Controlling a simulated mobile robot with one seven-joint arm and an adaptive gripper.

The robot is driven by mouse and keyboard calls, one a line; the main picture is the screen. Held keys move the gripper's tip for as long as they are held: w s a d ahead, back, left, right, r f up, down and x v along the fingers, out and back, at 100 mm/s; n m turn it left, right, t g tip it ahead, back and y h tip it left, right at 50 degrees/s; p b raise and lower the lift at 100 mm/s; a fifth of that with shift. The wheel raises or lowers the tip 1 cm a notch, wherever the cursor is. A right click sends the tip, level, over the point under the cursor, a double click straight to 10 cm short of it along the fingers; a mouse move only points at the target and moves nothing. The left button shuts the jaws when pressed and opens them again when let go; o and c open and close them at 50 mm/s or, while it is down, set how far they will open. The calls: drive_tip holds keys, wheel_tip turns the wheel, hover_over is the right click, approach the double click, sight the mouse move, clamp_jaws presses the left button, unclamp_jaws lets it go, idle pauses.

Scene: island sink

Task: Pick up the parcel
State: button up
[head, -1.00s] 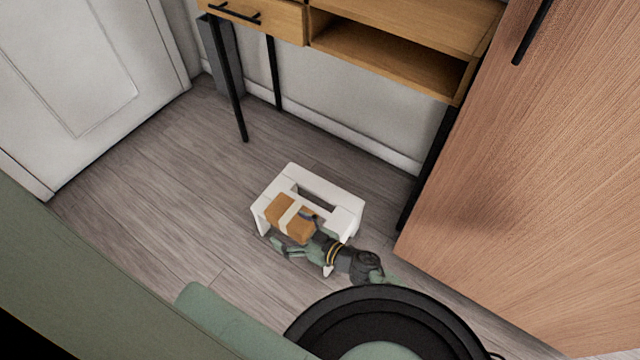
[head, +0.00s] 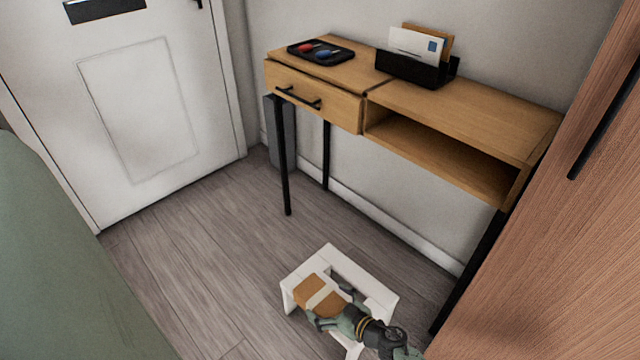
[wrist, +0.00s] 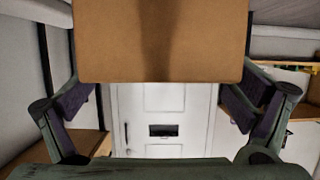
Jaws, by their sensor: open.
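The parcel (head: 317,294) is a brown box with a pale band around it. In the head view it sits at the left end of a small white stool (head: 370,281) on the floor. In the wrist view the parcel (wrist: 160,40) fills the top middle. My gripper (head: 333,304) is open at the parcel, with one finger towards each side of it. In the wrist view my gripper (wrist: 160,98) shows its dark finger parts left and right of the box. Whether they touch it I cannot tell. The fingertips are partly hidden.
A wooden console table (head: 455,115) stands behind the stool against the wall. It carries a black tray (head: 321,52) with small red and blue items and a letter holder (head: 415,70). A wooden door or panel (head: 550,240) is at right. Floor (head: 190,270) to the left is clear.

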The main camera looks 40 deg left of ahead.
drive_tip(key=shift+a+f, duration=0.2)
drive_tip(key=shift+a, duration=0.3)
drive_tip(key=shift+c, duration=0.5)
drive_tip(key=c, duration=1.3)
